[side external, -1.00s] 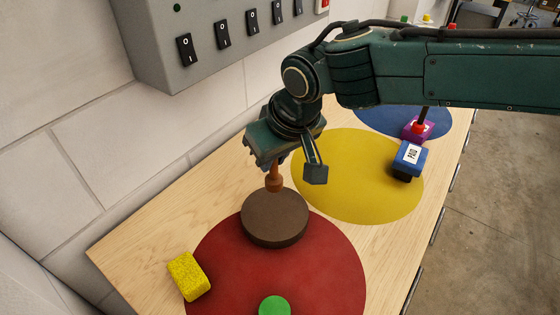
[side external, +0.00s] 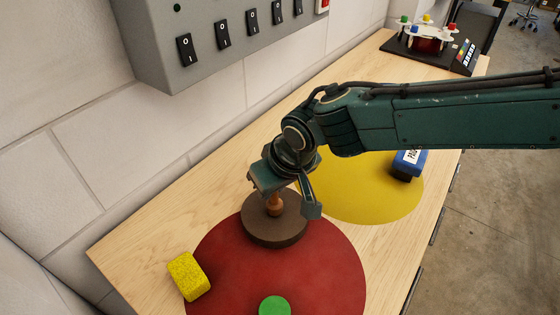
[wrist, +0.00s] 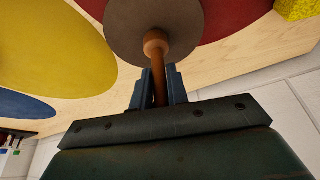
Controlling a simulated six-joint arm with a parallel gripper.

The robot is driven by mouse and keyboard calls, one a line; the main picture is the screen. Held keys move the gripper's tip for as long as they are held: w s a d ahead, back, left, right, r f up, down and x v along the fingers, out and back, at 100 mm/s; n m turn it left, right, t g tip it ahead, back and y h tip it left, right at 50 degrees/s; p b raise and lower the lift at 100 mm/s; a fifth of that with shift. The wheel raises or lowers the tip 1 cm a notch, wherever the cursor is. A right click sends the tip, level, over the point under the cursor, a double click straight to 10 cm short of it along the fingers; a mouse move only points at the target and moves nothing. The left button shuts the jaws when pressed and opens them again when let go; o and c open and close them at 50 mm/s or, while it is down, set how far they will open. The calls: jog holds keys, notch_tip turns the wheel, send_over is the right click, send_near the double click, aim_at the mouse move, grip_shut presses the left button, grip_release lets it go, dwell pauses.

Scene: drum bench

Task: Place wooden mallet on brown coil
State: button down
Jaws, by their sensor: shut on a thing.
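The wooden mallet (side external: 275,206) is orange-brown and hangs roughly upright below my gripper (side external: 272,191). Its lower end is over the top of the brown coil (side external: 272,231), a thick round disc at the back of the red circle. In the wrist view, the blue fingers of my gripper (wrist: 160,82) are shut on the mallet's handle, one on each side. The mallet's rounded end (wrist: 156,43) shows against the coil (wrist: 150,22). I cannot tell whether it touches the coil. My gripper hides the handle's upper part in the side view.
A yellow sponge (side external: 188,276) lies at the red circle's left edge, and a green round thing (side external: 275,306) at the front. A blue stamp block (side external: 409,164) stands on the yellow circle (side external: 365,190). A switch box (side external: 220,40) hangs on the wall.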

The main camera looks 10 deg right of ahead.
dwell(0.3)
jog(key=c, duration=1.4)
grip_release()
jog(key=shift+f, duration=0.1)
jog(key=shift+o, duration=0.2)
jog(key=v, duration=1.2)
jog(key=shift+d, duration=0.1)
